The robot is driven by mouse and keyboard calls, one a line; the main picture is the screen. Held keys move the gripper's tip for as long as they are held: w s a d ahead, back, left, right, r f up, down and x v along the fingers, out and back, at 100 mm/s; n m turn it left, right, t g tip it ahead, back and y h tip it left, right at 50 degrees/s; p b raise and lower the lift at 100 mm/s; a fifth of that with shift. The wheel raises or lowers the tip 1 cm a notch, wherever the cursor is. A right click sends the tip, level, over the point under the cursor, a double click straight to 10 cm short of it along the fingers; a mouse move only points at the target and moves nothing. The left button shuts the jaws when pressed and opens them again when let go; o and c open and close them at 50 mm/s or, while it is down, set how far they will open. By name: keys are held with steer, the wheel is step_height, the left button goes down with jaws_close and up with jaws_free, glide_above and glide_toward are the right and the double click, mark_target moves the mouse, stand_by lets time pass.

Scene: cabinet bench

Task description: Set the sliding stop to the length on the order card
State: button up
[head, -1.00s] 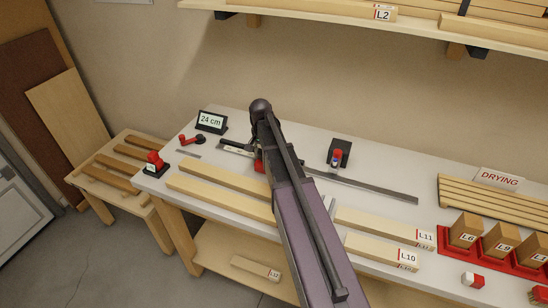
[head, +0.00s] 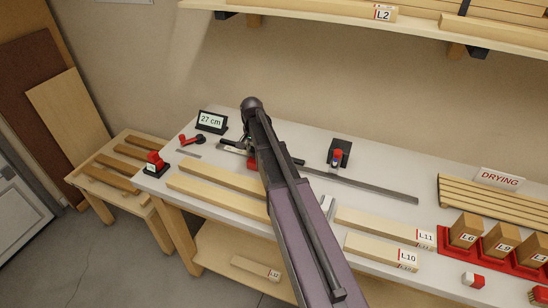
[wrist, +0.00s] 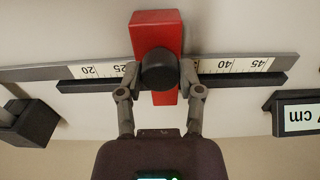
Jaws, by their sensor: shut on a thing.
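The sliding stop is a red block (wrist: 157,32) with a black knob (wrist: 159,70), across a ruler rail (wrist: 245,65). My gripper (wrist: 159,88) is shut on the knob, one finger on each side. The stop covers the scale between the 25 and 40 marks, so its exact reading is hidden. In the head view my arm hides most of the stop (head: 253,163). The card on a black stand (head: 211,121) reads 27 cm; its edge shows in the wrist view (wrist: 300,117).
A red-handled tool (head: 190,139) and a red-topped black item (head: 155,160) lie left of my arm. A black holder with a red-topped item (head: 338,155) stands behind the rail. Wooden strips (head: 215,193) lie along the bench front.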

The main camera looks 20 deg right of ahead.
steer(key=shift+w, duration=0.1)
steer(key=shift+w+a, duration=0.95)
steer(key=shift+a, duration=0.1)
steer(key=o, duration=0.9)
step_height(320, 180, up, 9)
steer(key=p, duration=0.9)
